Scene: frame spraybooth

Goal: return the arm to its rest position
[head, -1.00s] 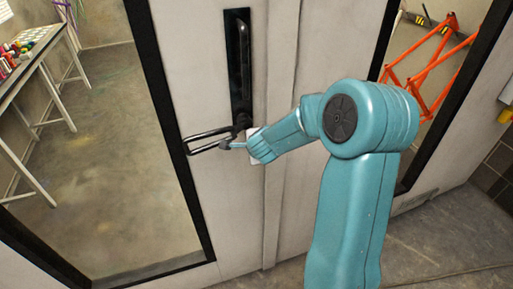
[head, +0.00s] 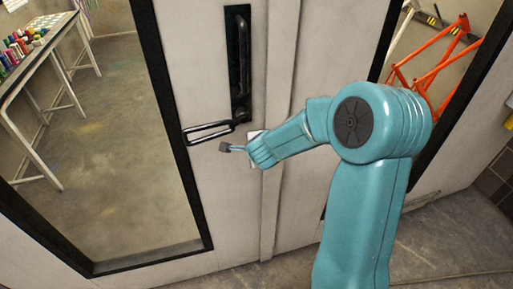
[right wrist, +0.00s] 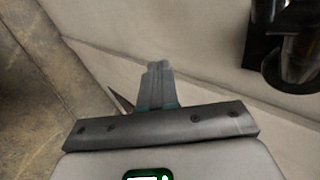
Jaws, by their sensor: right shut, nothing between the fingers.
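My right arm is teal and reaches up from the lower right in the head view. Its gripper (head: 226,147) is shut and empty, just below the black lever handle (head: 209,132) on the white door (head: 215,80). In the head view the gripper looks apart from the lever. In the right wrist view the shut fingers (right wrist: 157,75) point at the pale door surface (right wrist: 210,50), and part of the black handle (right wrist: 295,55) shows at the upper right. My left gripper is not in view.
A tall black pull handle (head: 238,60) stands above the lever. The door's glass panel (head: 120,140) shows a room with a table (head: 35,80) of coloured bottles. An orange frame (head: 440,60) shows behind the right glass. Bare floor (head: 450,240) lies at lower right.

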